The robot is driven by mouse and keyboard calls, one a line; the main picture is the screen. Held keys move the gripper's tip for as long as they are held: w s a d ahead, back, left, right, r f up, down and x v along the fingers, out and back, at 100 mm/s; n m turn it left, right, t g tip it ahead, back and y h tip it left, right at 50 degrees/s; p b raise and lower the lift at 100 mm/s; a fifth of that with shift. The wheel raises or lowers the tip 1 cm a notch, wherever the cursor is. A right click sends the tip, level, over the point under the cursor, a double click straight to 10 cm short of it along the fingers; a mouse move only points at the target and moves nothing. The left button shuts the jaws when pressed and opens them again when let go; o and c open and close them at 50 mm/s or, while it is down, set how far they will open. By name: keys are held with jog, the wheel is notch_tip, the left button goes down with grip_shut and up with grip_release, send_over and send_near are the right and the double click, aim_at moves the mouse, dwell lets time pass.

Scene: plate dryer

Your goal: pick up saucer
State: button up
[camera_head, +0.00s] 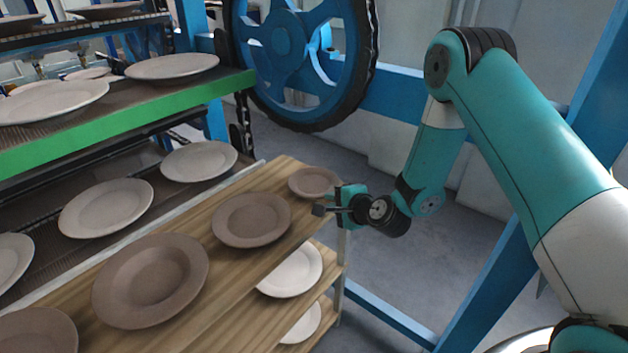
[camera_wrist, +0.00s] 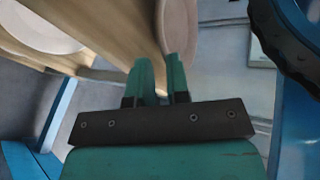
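The saucer (camera_head: 313,181) is the small brown dish at the far right end of the wooden top shelf. It lies flat there, its right side close to my gripper (camera_head: 322,209). In the wrist view the saucer (camera_wrist: 181,28) is seen at a steep angle, upper middle. My gripper (camera_wrist: 161,70) has its two teal fingers apart with a narrow gap. The saucer's edge runs down toward that gap, and the right finger overlaps its face. I cannot tell whether the fingers touch it.
Brown plates (camera_head: 252,219) of larger size stand on the wooden shelf (camera_head: 200,290). Pale plates (camera_head: 291,271) sit on the shelves below. A dryer rack with a green edge (camera_head: 150,115) and a blue wheel (camera_head: 300,50) stand behind. A blue frame beam (camera_head: 490,285) stands at right.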

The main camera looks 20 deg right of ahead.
aim_at(320, 198)
jog(key=shift+a+p+x, duration=0.15)
jog(key=shift+p+x, duration=0.4)
jog(key=shift+x, duration=0.95)
jog(key=shift+a+p+x, duration=0.15)
jog(key=shift+p+x, duration=0.35)
jog(key=shift+x, duration=0.95)
jog(key=shift+r, duration=0.1)
grip_shut()
